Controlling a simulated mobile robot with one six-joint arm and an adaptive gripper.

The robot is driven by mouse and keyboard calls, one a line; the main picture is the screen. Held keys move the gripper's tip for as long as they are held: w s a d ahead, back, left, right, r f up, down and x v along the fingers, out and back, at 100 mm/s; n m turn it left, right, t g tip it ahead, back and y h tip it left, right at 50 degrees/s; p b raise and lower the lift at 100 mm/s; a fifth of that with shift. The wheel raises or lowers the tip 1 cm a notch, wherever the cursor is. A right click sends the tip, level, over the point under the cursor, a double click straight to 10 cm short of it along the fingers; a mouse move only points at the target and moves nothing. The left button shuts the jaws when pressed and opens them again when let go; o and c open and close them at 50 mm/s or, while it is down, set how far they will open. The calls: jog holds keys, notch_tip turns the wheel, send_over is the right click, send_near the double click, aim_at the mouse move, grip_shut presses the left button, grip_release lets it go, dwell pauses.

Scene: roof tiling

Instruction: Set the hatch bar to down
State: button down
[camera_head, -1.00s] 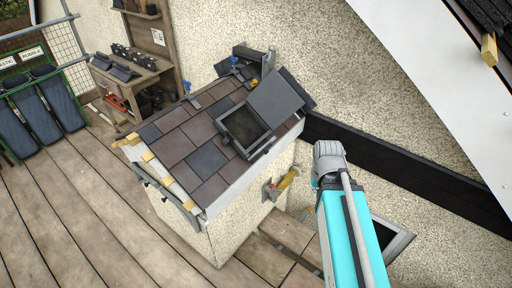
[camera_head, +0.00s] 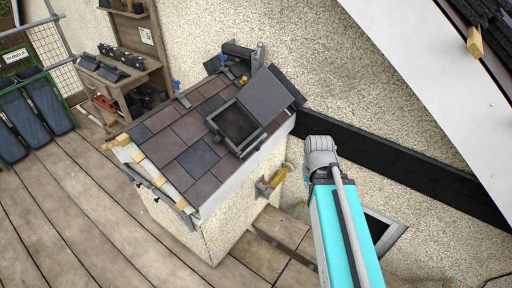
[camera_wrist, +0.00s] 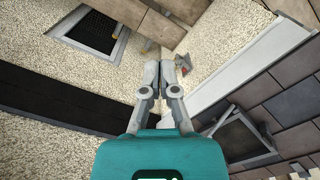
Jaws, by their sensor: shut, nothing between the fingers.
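The roof hatch (camera_head: 236,128) is a dark-framed square opening in the small tiled roof, with its grey lid (camera_head: 270,93) swung open. The hatch also shows at the lower right in the wrist view (camera_wrist: 240,143). I cannot clearly make out which part is the hatch bar. A yellow lever-like piece on a grey and red mount (camera_head: 275,178) is on the rendered wall below the eave; its position is unclear at this size. My gripper (camera_wrist: 160,70) is shut and empty in the wrist view, left of the hatch and touching nothing visible. It is hidden in the head view.
A dark framed opening (camera_head: 386,232) lies right of my arm. A dark board (camera_head: 370,150) runs along the rendered wall. A wooden shelf (camera_head: 125,70) and dark bins (camera_head: 45,103) stand at the left. The plank deck (camera_head: 95,205) is clear at the front left.

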jog(key=c, duration=1.1)
grip_release()
jog(key=shift+f, duration=0.1)
jog(key=o, duration=0.4)
jog(key=shift+w+a+f+b, duration=0.2)
jog(key=shift+w+f+b, duration=0.1)
jog(key=shift+f+b, duration=0.2)
jog(key=shift+o, duration=1.2)
jog(key=w+a+f+m+t+y+b, duration=0.1)
jog(key=w+a+f+m+y+b, duration=0.3)
jog(key=b, duration=0.4)
notch_tip(320, 180, down, 3)
jog(key=shift+w+a+r+m+t, duration=0.2)
jog(key=shift+w+m+t, duration=0.15)
jog(key=shift+w, duration=0.45)
jog(key=w+f+m+t+y+b, duration=0.4)
jog(key=w+m+b, duration=0.5)
jog(key=b, duration=0.3)
jog(key=w+f+m+t+y+b, duration=0.4)
jog(key=w+m+t+y+b, duration=0.1)
jog(key=w+m+b, duration=0.5)
jog(key=a+m+y+b, duration=0.1)
jog(key=m+b, duration=0.1)
jog(key=b, duration=0.1)
jog(key=shift+w+b, duration=0.3)
jog(key=shift+f, duration=0.1)
